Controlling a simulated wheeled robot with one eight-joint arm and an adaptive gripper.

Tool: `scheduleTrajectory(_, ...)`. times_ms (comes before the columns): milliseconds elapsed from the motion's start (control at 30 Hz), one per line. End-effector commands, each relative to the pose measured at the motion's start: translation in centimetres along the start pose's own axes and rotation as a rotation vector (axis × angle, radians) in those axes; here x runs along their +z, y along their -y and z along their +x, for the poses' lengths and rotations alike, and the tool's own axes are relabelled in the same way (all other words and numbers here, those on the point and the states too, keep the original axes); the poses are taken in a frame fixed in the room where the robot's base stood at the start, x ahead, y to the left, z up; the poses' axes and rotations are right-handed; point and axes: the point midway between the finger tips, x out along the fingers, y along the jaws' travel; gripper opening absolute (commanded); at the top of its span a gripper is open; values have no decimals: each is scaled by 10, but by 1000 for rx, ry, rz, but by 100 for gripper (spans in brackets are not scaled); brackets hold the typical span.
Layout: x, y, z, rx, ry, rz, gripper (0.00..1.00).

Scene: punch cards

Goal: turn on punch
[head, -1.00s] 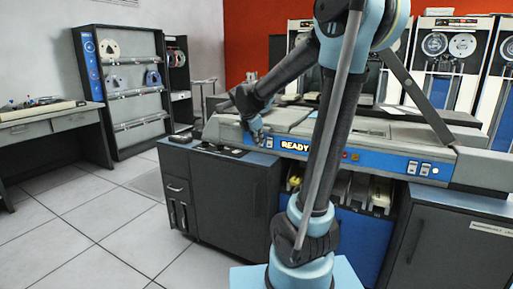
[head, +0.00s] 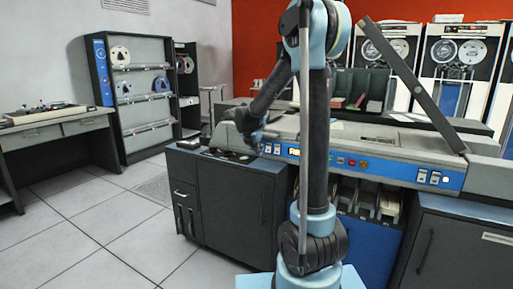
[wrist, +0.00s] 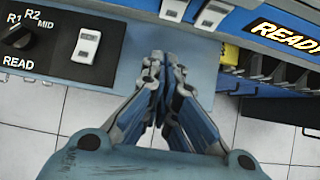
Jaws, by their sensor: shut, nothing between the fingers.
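The punch is the long beige machine (head: 345,130) with a blue front panel (head: 390,170) in the head view. A lit READY sign (wrist: 288,35) shows in the wrist view. In the head view my arm covers part of it. My gripper (wrist: 165,60) is shut and empty, with its tips over a blue-grey surface. Left of the tips is a black plate with a white rocker switch (wrist: 88,42) and a black knob (wrist: 14,38) marked R1, R2, MID and READ. Two white switches (wrist: 190,10) sit on the blue panel beyond the tips. In the head view the gripper (head: 252,138) is near the machine's left end.
Dark cabinets (head: 240,205) stand under the machine, with open card bins (head: 365,200) between them. A desk (head: 55,130) and a tape rack (head: 135,95) are at left. Tape drives (head: 455,60) stand behind. The tiled floor (head: 110,220) at left is clear.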

Motion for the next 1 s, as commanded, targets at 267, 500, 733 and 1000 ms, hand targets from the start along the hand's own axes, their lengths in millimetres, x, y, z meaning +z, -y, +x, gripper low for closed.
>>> scheduleTrajectory(267,9,1,39,-2,0,3,0)
scheduleTrajectory(500,25,1,55,-1,-1,3,0)
scheduleTrajectory(733,28,1,58,0,0,1,0)
scheduleTrajectory(1000,28,0,59,0,6,1,0)
